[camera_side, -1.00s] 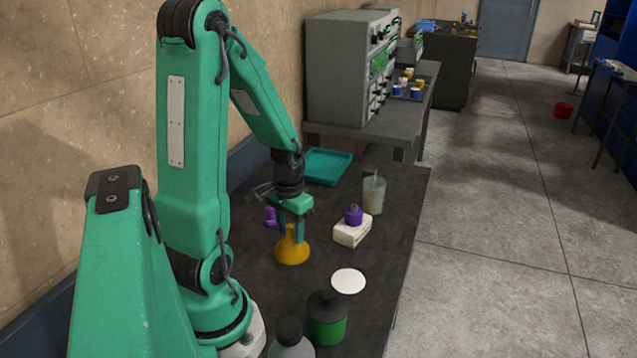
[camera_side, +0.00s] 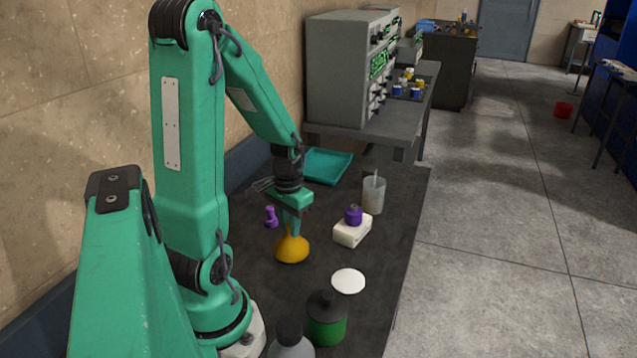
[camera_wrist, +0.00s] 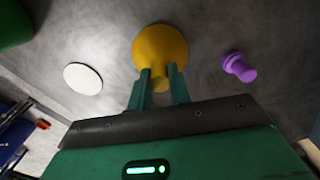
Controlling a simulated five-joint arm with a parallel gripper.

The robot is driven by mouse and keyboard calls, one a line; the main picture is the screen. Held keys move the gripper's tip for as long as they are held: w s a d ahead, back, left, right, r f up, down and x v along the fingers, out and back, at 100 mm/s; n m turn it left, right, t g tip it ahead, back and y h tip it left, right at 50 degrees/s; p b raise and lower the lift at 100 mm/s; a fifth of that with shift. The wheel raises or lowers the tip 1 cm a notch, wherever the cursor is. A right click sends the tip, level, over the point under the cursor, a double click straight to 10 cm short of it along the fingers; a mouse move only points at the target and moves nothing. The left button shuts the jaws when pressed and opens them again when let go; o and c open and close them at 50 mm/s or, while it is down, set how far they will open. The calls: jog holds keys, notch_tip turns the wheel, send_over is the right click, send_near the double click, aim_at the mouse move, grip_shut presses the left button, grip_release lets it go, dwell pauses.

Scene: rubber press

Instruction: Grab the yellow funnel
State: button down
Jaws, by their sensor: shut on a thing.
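The yellow funnel (camera_side: 291,249) stands wide end down on the dark bench top in the side view. Its narrow stem points up between my fingers. My gripper (camera_side: 289,224) is above it, pointing down, with its jaws shut on the stem. In the wrist view the funnel (camera_wrist: 161,52) shows at the top centre, with the fingertips of my gripper (camera_wrist: 161,76) on either side of its stem. The fingers hide part of the stem. I cannot tell whether the funnel is clear of the bench.
A purple piece (camera_side: 271,217) stands left of the funnel. A white block (camera_side: 352,233) with a purple knob (camera_side: 353,215), a beaker (camera_side: 373,196) and a teal tray (camera_side: 328,166) lie beyond. A white disc (camera_side: 348,281), green jar (camera_side: 327,325) and grey bottle (camera_side: 290,343) stand nearer.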

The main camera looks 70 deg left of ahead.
jog(key=shift+r, duration=0.9)
jog(key=w+d+r, duration=0.2)
jog(key=d+r, duration=0.6)
jog(key=d, duration=0.3)
jog(key=shift+d, duration=0.25)
jog(key=shift+w, duration=0.1)
